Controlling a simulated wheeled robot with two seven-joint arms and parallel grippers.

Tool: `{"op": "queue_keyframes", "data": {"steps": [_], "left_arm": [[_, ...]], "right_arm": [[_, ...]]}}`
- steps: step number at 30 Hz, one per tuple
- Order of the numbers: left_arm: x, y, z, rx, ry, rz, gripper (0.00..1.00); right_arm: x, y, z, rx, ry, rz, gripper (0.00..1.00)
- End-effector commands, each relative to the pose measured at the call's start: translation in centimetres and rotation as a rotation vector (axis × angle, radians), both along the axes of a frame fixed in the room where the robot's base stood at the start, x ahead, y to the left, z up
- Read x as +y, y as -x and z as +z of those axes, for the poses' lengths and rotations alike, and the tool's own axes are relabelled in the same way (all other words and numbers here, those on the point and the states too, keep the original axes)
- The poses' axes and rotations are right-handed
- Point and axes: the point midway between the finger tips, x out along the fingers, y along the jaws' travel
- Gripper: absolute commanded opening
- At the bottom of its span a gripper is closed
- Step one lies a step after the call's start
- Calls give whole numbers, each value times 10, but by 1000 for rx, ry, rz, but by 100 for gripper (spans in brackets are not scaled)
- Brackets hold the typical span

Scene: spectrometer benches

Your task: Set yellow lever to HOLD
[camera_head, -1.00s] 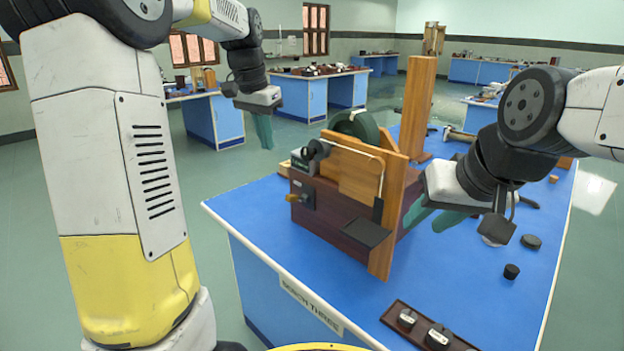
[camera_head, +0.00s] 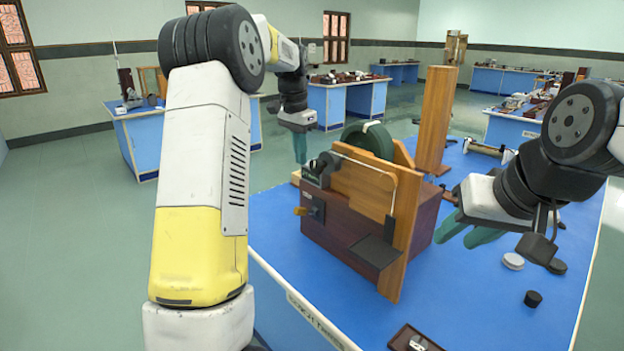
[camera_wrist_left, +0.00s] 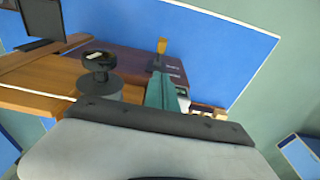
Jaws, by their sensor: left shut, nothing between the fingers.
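The yellow lever (camera_head: 302,211) sticks out from a dark plate on the left end of a maroon box (camera_head: 342,226) with wooden boards on it. It also shows in the left wrist view (camera_wrist_left: 162,46), beyond the fingertips. My left gripper (camera_head: 300,158) is shut and empty, fingers pointing down, above the lever end of the box and apart from the lever. Its teal fingers (camera_wrist_left: 161,92) also show in the left wrist view. Lettering beside the lever is too small to read. My right gripper (camera_head: 468,234) is open and empty, right of the box.
The box stands on a blue bench (camera_head: 470,290). A tall wooden post (camera_head: 435,120) rises behind it, near a dark green wheel (camera_head: 368,140). A black knob (camera_head: 533,299) and small discs lie at the right. A tray (camera_head: 412,338) lies at the front edge.

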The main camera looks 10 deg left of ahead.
Motion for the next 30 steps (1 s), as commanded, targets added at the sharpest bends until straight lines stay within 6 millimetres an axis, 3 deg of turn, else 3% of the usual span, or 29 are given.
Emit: {"op": "queue_keyframes", "data": {"steps": [14, 18, 24, 30], "left_arm": [[-6, -7, -93, 5, 0, 1, 0], [-1, -1, -113, 3, 0, 1, 0], [3, 4, -128, 1, -1, 1, 0], [3, 5, -131, 0, 0, 1, 0]], "right_arm": [[0, 0, 0, 0, 0, 0, 36], [0, 0, 0, 0, 0, 0, 36], [0, 0, 0, 0, 0, 0, 36], [0, 0, 0, 0, 0, 0, 36]]}}
